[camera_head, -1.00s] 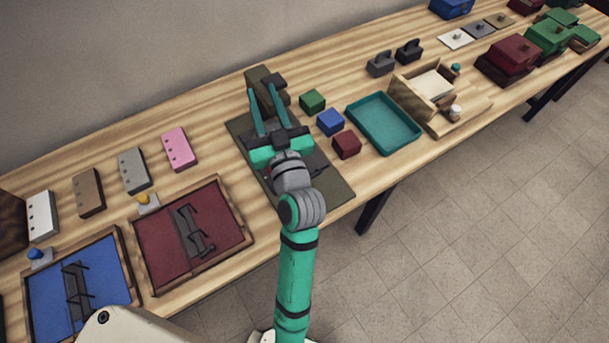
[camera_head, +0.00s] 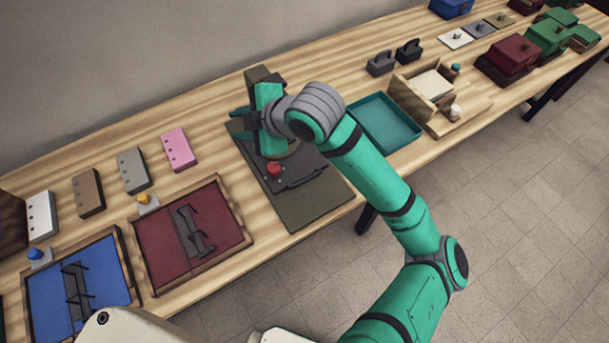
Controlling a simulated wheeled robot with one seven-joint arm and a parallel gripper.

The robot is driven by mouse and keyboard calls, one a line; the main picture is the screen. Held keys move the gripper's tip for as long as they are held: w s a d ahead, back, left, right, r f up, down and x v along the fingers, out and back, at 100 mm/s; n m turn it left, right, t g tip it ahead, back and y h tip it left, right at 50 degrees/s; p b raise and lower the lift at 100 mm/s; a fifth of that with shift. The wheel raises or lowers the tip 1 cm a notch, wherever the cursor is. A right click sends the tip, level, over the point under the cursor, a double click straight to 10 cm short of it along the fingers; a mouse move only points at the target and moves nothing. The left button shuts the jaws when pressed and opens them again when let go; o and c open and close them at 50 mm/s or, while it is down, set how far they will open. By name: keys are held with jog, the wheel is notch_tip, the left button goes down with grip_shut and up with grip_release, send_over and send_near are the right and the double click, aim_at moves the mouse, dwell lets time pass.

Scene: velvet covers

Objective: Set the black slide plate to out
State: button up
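The black slide plate (camera_head: 305,170) lies flat on a long olive base (camera_head: 315,205). It has a dark raised edge and a red knob (camera_head: 274,168) near its left side. My gripper (camera_head: 240,123) is over the back part of the base, behind the red knob and apart from it. Its fingers point left and look spread, with nothing seen between them. My gripper and wrist hide the back part of the plate. An olive upright block (camera_head: 258,74) stands at the far end of the base.
A teal tray (camera_head: 385,122) lies to the right, partly behind my arm. Left of the base are a maroon-lidded box (camera_head: 225,205), a blue-lidded box (camera_head: 105,265) and a pink block (camera_head: 178,150). Bare table lies between the pink block and the base.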

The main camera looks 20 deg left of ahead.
jog(key=d+f+n+h, duration=0.2)
jog(key=d+f+h, duration=0.25)
jog(key=d, duration=0.45)
jog(key=g+h, duration=0.1)
jog(key=h, duration=0.3)
send_near(303, 180)
jog(key=shift+n+y, duration=0.25)
jog(key=shift+n, duration=0.05)
jog(key=f, duration=0.5)
jog(key=w+f, duration=0.1)
jog(key=f, duration=0.1)
jog(key=shift+a+f, duration=0.2)
jog(key=shift+a, duration=0.1)
grip_shut()
